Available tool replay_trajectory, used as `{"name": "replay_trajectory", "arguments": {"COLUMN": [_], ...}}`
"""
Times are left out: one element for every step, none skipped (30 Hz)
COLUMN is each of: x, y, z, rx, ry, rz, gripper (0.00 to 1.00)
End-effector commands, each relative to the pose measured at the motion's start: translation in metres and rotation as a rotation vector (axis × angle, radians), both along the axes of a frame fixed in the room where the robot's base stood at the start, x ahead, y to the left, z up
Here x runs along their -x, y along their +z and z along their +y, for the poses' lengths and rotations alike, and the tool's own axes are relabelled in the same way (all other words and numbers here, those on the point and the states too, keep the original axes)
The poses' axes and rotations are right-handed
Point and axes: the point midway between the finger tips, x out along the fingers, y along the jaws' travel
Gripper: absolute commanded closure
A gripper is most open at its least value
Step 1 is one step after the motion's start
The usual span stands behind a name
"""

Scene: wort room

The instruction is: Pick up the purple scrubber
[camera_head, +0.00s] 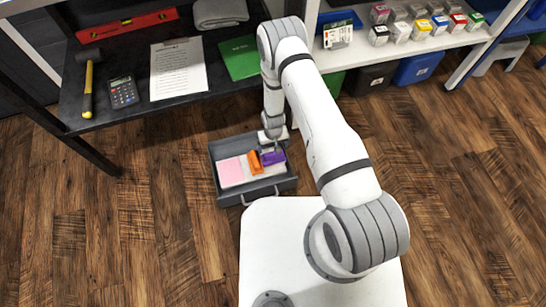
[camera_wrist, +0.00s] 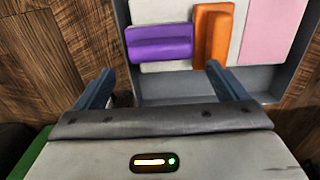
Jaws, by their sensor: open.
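The purple scrubber (camera_wrist: 160,44) lies in an open grey drawer (camera_wrist: 170,88), on a pale flat item. In the wrist view it is at the upper left of centre, ahead of my gripper (camera_wrist: 160,82). My gripper is open, its two fingers apart, with nothing between them. In the head view the purple scrubber (camera_head: 273,157) is at the drawer's right side, partly hidden by my gripper (camera_head: 277,147), which is over it.
An orange scrubber (camera_wrist: 213,36) stands right beside the purple one, and a pink pad (camera_wrist: 274,30) lies beyond it. The drawer walls (camera_head: 230,203) surround them. A dark table (camera_head: 130,110) with a calculator (camera_head: 123,92) is behind. Wooden floor is free at left.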

Motion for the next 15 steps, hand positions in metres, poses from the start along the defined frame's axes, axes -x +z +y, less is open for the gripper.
{"name": "replay_trajectory", "arguments": {"x": [0.001, 0.001, 0.001, 0.001, 0.002, 0.001, 0.001, 0.001, 0.001, 0.001, 0.001, 0.002, 0.001, 0.001, 0.001], "y": [-0.007, -0.011, -0.016, -0.019, -0.023, -0.027, -0.029, -0.031, -0.034, -0.036, -0.04, -0.047, -0.052, -0.057, -0.063], "z": [0.0, 0.0, 0.0, 0.0, 0.0, 0.0, 0.0, 0.0, 0.0, 0.0, 0.0, 0.0, 0.0, 0.001, 0.001], "rx": [0.0, 0.0, 0.0, 0.001, 0.001, 0.001, 0.0, 0.0, 0.0, 0.0, 0.001, 0.001, 0.001, 0.001, 0.001], "ry": [0.001, 0.001, 0.001, 0.001, 0.001, 0.001, 0.001, 0.001, 0.001, 0.001, 0.002, 0.002, 0.002, 0.002, 0.002], "rz": [0.001, 0.001, 0.001, 0.002, 0.002, 0.002, 0.001, 0.001, 0.001, 0.001, 0.002, 0.002, 0.002, 0.002, 0.002], "gripper": [0.07, 0.07, 0.07, 0.07, 0.07, 0.07, 0.07, 0.07, 0.07, 0.07, 0.07, 0.07, 0.07, 0.07, 0.07]}}
